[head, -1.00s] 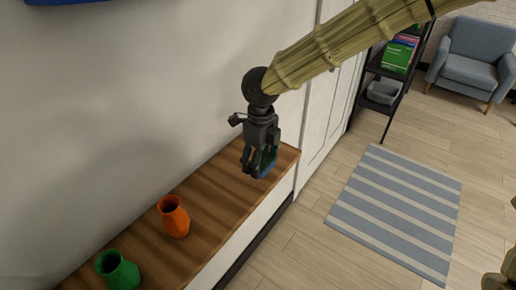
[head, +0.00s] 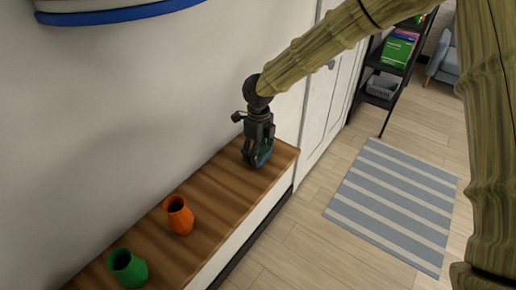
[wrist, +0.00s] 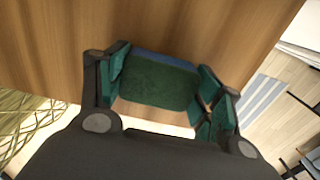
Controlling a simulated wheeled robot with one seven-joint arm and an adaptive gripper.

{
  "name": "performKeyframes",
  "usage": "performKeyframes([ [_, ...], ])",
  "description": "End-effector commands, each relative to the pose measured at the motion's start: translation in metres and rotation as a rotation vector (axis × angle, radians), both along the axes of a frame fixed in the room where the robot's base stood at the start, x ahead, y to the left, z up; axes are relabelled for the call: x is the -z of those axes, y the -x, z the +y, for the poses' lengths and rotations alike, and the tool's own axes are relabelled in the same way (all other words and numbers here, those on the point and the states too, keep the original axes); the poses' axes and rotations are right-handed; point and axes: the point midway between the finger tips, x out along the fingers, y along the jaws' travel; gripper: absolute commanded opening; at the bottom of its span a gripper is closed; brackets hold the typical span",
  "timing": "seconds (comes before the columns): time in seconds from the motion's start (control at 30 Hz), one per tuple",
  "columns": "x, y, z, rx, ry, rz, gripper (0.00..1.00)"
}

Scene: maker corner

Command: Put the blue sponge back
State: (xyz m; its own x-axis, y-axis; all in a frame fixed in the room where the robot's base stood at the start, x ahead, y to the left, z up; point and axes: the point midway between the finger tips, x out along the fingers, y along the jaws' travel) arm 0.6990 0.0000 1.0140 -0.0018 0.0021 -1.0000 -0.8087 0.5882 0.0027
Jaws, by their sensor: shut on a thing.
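The blue sponge (wrist: 158,82) is between my gripper's fingers, with a dark green face towards the wrist camera and a blue edge along its far side. My gripper (head: 255,158) is shut on it, over the far end of the wooden shelf top (head: 217,185).
A wall runs along the left, and a striped rug (head: 393,200) lies on the floor at right.

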Motion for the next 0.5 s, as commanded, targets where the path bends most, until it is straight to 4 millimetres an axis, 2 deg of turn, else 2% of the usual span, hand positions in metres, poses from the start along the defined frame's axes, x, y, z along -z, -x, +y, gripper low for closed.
performKeyframes([
  [0.33, 0.0031, 0.0000, 0.0001, 0.000, 0.000, 0.000, 0.47],
  [0.37, 0.0025, 0.0000, 0.0002, -0.001, 0.001, -0.001, 0.71],
  [0.43, 0.0024, 0.0000, 0.0002, 0.000, 0.001, -0.001, 0.84],
  [0.5, 0.0024, -0.0001, 0.0001, 0.000, 0.000, 0.000, 0.87],
])
